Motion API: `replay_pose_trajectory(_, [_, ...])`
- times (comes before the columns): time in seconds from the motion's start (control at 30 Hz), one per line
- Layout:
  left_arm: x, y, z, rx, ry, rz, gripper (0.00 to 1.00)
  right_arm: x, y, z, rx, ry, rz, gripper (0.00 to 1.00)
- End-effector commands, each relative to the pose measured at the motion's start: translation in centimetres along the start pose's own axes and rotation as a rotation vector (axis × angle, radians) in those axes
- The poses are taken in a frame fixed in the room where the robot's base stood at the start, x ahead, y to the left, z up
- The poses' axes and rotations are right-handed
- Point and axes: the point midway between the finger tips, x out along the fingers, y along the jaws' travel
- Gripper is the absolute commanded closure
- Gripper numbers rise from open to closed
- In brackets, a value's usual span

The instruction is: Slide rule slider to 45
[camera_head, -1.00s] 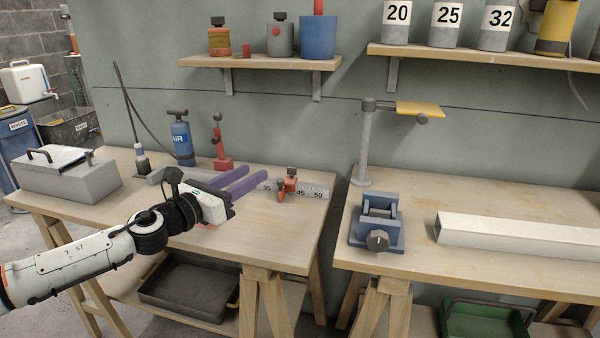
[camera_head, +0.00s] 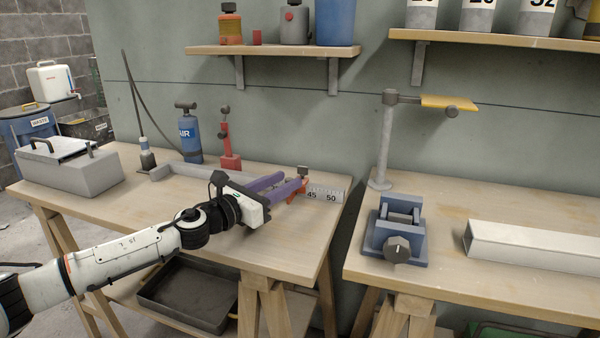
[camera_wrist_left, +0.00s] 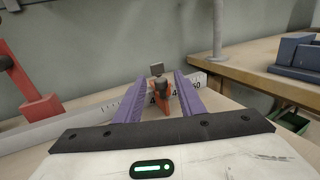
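The rule (camera_head: 330,195) is a pale strip along the back of the left bench, with 45 and 50 readable at its right end. The orange slider (camera_head: 303,185) with a dark knob sits on it, left of the 45 mark. In the left wrist view the slider (camera_wrist_left: 160,95) stands between the purple fingers and partly covers the numbers; 50 shows to its right. My left gripper (camera_head: 288,183) is open, its fingers on either side of the slider with gaps visible. In the head view the fingers hide the rule's middle. My right gripper is out of view.
A red stand (camera_head: 228,145) and a blue AIR bottle (camera_head: 188,135) are behind the arm. A grey box (camera_head: 70,170) is at the bench's left. A gap separates this bench from the right one, which holds a blue vise (camera_head: 396,235) and a grey post (camera_head: 385,145).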

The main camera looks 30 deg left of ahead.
Motion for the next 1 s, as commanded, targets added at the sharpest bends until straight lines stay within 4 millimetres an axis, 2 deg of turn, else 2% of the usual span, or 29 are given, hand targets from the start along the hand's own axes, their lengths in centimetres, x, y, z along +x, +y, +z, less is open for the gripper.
replay_pose_trajectory(0.2, [3.1, -0.1, 0.3, -0.003, -0.003, -0.001, 0.64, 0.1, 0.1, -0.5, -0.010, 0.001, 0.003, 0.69])
replay_pose_trajectory(0.4, [5.3, -0.1, 0.1, -0.002, -0.002, -0.001, 0.64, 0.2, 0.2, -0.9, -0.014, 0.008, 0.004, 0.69])
replay_pose_trajectory(0.57, [6.1, -0.1, 0.1, 0.000, -0.001, -0.002, 0.64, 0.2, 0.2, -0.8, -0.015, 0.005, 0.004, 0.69])
replay_pose_trajectory(0.83, [6.2, -0.1, 0.0, 0.000, 0.001, -0.001, 0.64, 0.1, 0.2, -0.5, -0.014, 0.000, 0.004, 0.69])
replay_pose_trajectory(0.87, [6.2, -0.1, 0.0, 0.000, 0.001, -0.001, 0.66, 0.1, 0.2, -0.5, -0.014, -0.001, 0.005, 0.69])
replay_pose_trajectory(1.0, [6.2, -0.1, 0.0, 0.000, 0.001, -0.002, 0.90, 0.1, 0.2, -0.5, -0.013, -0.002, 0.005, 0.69])
